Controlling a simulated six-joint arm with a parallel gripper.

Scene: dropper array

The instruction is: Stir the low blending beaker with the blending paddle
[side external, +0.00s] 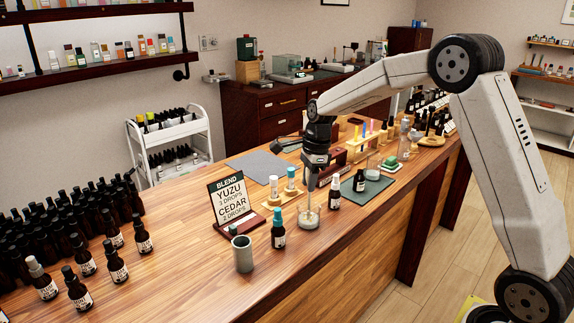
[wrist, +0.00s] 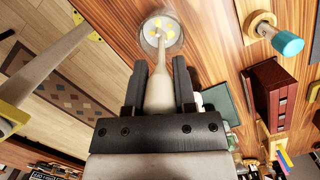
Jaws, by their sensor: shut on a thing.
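The low blending beaker (side external: 308,221) is a short clear glass near the front edge of the wooden counter. It shows at the top of the wrist view (wrist: 147,36), with several yellow patches inside. My gripper (side external: 312,186) is above the beaker, pointing down. In the wrist view my gripper (wrist: 159,88) is shut on the pale blending paddle (wrist: 157,92), with a dark finger on each side. The paddle's thin shaft (side external: 308,202) runs down to the beaker, and its lower end appears inside the rim. Whether it touches the bottom I cannot tell.
A teal-capped dropper bottle (side external: 278,236) and a grey cup (side external: 242,255) stand left of the beaker.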

